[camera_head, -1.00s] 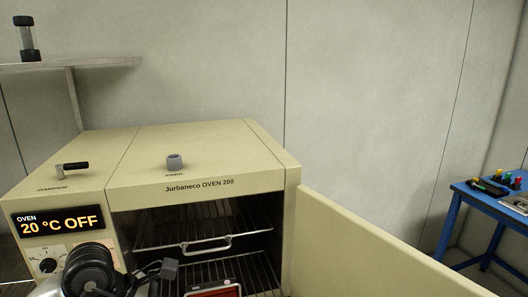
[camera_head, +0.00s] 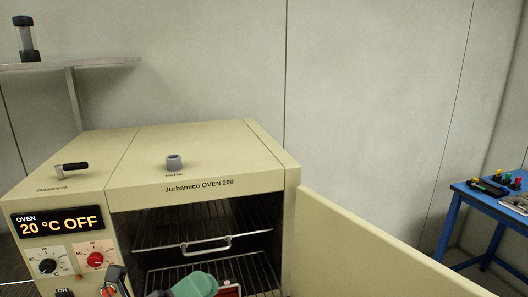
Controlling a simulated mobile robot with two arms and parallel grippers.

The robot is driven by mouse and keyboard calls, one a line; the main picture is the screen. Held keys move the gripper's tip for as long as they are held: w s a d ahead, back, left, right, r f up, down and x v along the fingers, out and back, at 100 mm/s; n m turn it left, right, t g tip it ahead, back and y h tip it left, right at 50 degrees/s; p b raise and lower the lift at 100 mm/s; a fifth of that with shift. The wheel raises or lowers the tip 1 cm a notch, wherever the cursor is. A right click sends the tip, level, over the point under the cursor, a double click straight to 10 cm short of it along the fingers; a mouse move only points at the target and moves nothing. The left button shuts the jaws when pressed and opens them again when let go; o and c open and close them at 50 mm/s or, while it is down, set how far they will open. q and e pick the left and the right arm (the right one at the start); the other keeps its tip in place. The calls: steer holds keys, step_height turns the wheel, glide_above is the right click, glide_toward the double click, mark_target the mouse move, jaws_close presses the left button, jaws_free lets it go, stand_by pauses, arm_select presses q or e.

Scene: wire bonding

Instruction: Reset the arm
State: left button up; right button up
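The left gripper (camera_head: 116,280) shows only in part at the bottom edge, as a dark shape with orange-red marks in front of the oven's control panel. Its fingers are not clear enough to tell whether it is open or shut. A rounded green part (camera_head: 196,285) shows to its right, before the oven opening; I cannot tell what it belongs to. My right gripper is not in view. The cream oven (camera_head: 215,176) stands open, its display reading 20 °C OFF.
The oven door (camera_head: 385,250) is swung open to the right. Wire racks (camera_head: 205,229) are inside, and a red object (camera_head: 231,291) shows low in the opening. A blue table (camera_head: 485,205) with small parts stands at the right. A shelf (camera_head: 75,64) is at upper left.

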arm_select(q)
steer(key=w+a+f+n+t+y, duration=0.1)
steer(key=a+f+n+t+y, duration=0.3)
steer(key=n+y, duration=0.55)
steer(key=w+a+f+n+t+y, duration=0.2)
steer(key=a+n+t+y, duration=0.3)
steer(key=n, duration=0.7)
steer(key=s+a+f+n+g+y, duration=0.2)
steer(key=s+f+n+g+y, duration=0.15)
steer(key=f, duration=0.25)
steer(key=s+a+f+n+g+y, duration=0.25)
steer(key=f+n+g, duration=0.2)
steer(key=f, duration=0.25)
steer(key=s+d+f+n+g, duration=0.35)
steer(key=s+f+g, duration=0.65)
steer(key=s, duration=0.4)
step_height(320, 180, down, 24)
steer(key=s+a+f+g, duration=0.1)
steer(key=s+a+f, duration=0.1)
steer(key=s+f, duration=0.6)
steer(key=s+a+f+g, duration=0.1)
steer(key=s+a+f, duration=0.1)
steer(key=s+f, duration=0.7)
steer(key=shift+f+h, duration=0.35)
steer(key=shift+f, duration=0.25)
steer(key=shift+s, duration=0.1)
